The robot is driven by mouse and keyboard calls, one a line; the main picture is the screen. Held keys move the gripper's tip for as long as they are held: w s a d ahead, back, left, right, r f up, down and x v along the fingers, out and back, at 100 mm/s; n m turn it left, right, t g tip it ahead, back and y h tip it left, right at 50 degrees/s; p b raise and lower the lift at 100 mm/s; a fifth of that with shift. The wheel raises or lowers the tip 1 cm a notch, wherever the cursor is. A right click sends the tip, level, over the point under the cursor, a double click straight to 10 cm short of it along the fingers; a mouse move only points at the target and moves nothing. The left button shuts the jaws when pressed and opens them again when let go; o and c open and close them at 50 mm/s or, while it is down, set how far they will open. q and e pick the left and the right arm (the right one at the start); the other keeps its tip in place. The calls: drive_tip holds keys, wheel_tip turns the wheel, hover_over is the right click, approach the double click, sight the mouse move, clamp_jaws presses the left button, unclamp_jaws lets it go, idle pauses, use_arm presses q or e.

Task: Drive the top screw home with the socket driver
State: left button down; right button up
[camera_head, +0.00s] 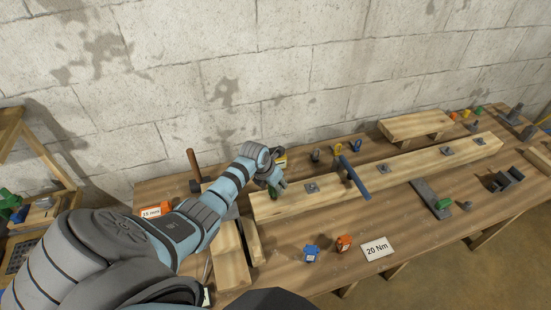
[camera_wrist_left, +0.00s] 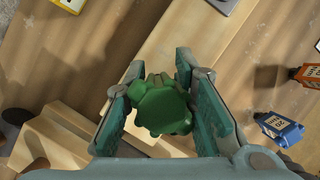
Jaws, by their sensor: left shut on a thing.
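My left gripper (camera_head: 276,185) is over the near left end of the long wooden beam (camera_head: 420,163). The beam bears several small metal plates, one near the gripper (camera_head: 311,187) and others further right (camera_head: 447,150). I cannot make out which screw is the top one. My right gripper is not in view.
A blue bar (camera_head: 354,178) lies across the beam. A wooden block (camera_head: 415,125) stands behind.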

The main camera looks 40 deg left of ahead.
use_arm(q)
drive_tip(key=shift+f+m+h+b, duration=0.3)
drive_tip(key=shift+f+m+b, duration=0.1)
drive_tip(key=shift+m, duration=0.2)
drive_tip(key=shift+d+m, duration=0.1)
drive_tip(key=shift+m, duration=0.3)
drive_tip(key=shift+s+d+r, duration=0.1)
drive_tip(key=shift+r, duration=0.1)
drive_tip(key=shift+f, duration=0.1)
drive_tip(key=m+b, duration=0.2)
drive_tip(key=m+h+b, duration=0.1)
drive_tip(key=m+b, duration=0.1)
drive_tip(key=shift+d+f+g+h, duration=0.2)
drive_tip(key=shift+g+h, duration=0.1)
drive_tip(key=shift+g, duration=0.1)
drive_tip(key=shift+m+b, duration=0.4)
drive_tip(key=shift+b, duration=0.25)
drive_tip(key=shift+s+r, duration=0.15)
drive_tip(key=shift+r+m, duration=0.15)
drive_tip(key=shift+m, duration=0.15)
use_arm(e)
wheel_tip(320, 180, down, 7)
